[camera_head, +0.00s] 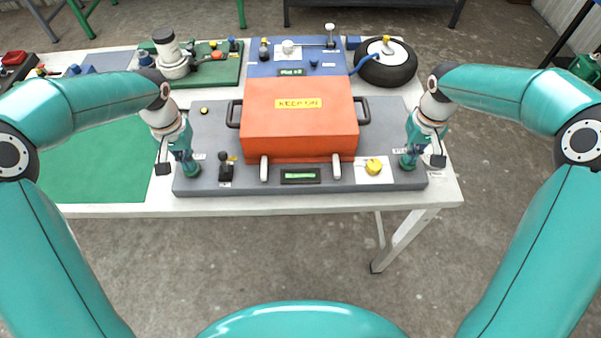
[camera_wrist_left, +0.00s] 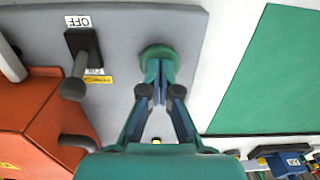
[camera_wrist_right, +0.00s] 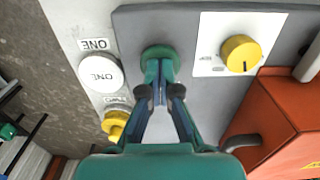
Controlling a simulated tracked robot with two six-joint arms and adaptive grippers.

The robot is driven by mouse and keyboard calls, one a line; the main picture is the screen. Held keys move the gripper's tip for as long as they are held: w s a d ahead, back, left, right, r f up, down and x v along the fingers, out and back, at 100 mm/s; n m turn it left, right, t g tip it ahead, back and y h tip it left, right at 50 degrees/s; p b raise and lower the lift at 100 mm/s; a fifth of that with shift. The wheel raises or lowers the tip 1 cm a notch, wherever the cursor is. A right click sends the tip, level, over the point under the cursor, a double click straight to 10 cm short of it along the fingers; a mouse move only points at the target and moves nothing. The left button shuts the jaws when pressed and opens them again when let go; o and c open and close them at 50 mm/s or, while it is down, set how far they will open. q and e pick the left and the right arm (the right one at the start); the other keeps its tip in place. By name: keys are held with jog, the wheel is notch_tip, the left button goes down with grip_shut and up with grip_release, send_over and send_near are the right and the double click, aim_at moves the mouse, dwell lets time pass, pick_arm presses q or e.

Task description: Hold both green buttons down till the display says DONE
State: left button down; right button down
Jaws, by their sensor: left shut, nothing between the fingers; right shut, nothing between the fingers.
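One green button (camera_wrist_left: 157,50) is at the left front of a grey panel (camera_head: 215,120). My left gripper (camera_head: 189,171) is shut and empty, pointing down with its fingertips on or just over that button. The other green button (camera_wrist_right: 158,52) is at the panel's right front. My right gripper (camera_head: 406,163) is shut and empty, its fingertips likewise on or just over it. Both fingertips overlap the buttons, so I cannot tell how far either is pressed. A small display (camera_head: 300,175) at the panel's front middle shows a green lit field; its text is too small to read.
An orange box (camera_head: 300,130) labelled KEEP ON stands between my grippers. A black lever switch (camera_head: 225,172) is beside the left button, a yellow dial (camera_head: 374,167) beside the right one. A white knob (camera_wrist_right: 101,72) and yellow knob (camera_wrist_right: 116,124) sit off the panel. A wheel (camera_head: 388,70) lies behind.

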dwell(0.8)
